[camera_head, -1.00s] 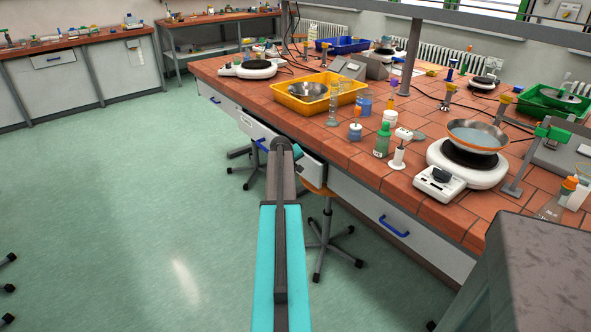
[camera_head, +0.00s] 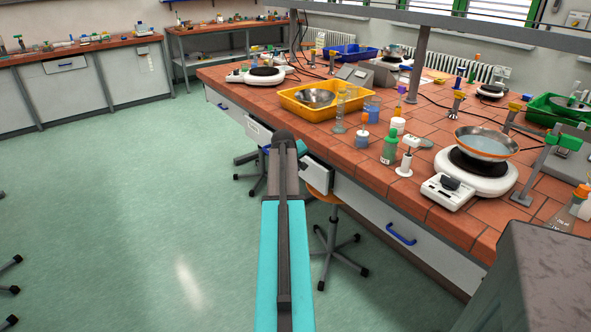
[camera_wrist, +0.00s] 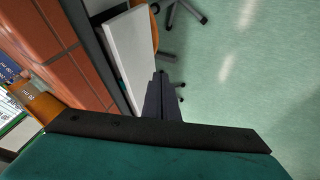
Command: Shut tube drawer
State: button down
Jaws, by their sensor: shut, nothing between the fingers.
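The tube drawer (camera_head: 258,131) stands pulled out from the long tiled bench, with its pale front showing left of my arm and its side right of it. My arm covers the middle of the drawer and its handle. In the wrist view the white drawer front (camera_wrist: 131,52) stands apart from the bench edge, with a dark gap between. My gripper (camera_wrist: 160,76) shows there as dark, shut, empty fingers just beside the front's outer face. I cannot tell whether they touch it.
The brick-tiled bench top (camera_head: 345,155) carries a yellow tray (camera_head: 295,107), bottles and a hotplate with a bowl (camera_head: 482,143). A closed drawer with a blue handle (camera_head: 401,234) is to the right. A stool (camera_head: 338,240) stands below the bench.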

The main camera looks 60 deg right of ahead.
jog(key=w+a+f+n+y, duration=0.1)
jog(key=w+a+f, duration=0.5)
jog(key=a+f, duration=0.3)
jog(key=w+a+f+n+y, duration=0.1)
jog(key=w+a+f+y, duration=0.1)
jog(key=w+a+f, duration=0.6)
jog(key=a+f+n+y, duration=0.1)
jog(key=a+f, duration=0.5)
jog(key=a, duration=0.6)
jog(key=a+f+y, duration=0.1)
jog(key=a+f, duration=0.4)
jog(key=a, duration=0.6)
jog(key=s+a+f+n+g+y, duration=0.1)
jog(key=s+a+f, duration=0.25)
jog(key=a, duration=0.35)
jog(key=s+a+f+g, duration=0.15)
jog(key=a+f, duration=0.25)
jog(key=a, duration=0.4)
jog(key=s+a+f+n+g+y, duration=0.1)
jog(key=s+a+f, duration=0.2)
jog(key=a, duration=0.4)
jog(key=s+a+f+n+g, duration=0.1)
jog(key=s+a+f, duration=0.1)
jog(key=s+a, duration=0.5)
jog(key=s+a+f+g, duration=0.2)
jog(key=s+a, duration=0.6)
jog(key=s, duration=0.1)
jog(key=shift+s+f+n, duration=0.4)
